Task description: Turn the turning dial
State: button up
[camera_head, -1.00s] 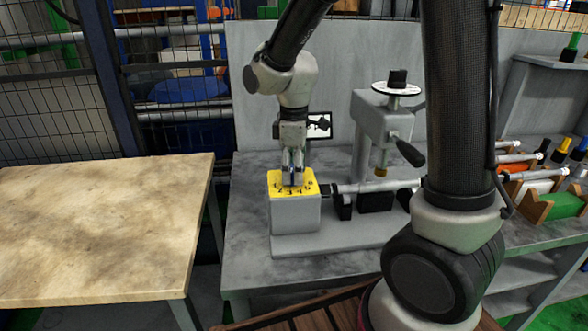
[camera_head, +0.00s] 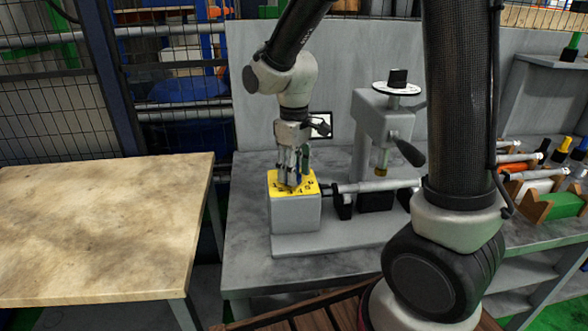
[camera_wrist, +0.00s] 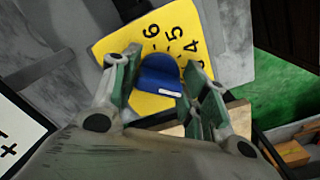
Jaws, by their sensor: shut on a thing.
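The turning dial is a blue knob with a white mark (camera_wrist: 160,75), seen in the wrist view on a yellow face plate (camera_wrist: 112,47) with black numbers; 6, 5 and 4 can be read. In the head view the yellow plate (camera_head: 311,187) tops a grey block at the left end of the grinder, and the knob is mostly hidden by my fingers. My gripper (camera_head: 291,184) points down onto the plate. In the wrist view its two green-grey fingers (camera_wrist: 160,85) stand on either side of the knob, shut on it.
The grinder's shaft (camera_head: 375,186) runs right from the block. A grey column with a round white dial (camera_head: 397,89) and a black handle (camera_head: 410,153) stands behind. A wooden table (camera_head: 100,225) on the left is clear. Racks with tools (camera_head: 555,180) stand at the right.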

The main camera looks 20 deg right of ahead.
jog(key=shift+m, duration=0.4)
jog(key=o, duration=1)
notch_tip(320, 180, up, 12)
jog(key=shift+s, duration=0.1)
dwell(0.4)
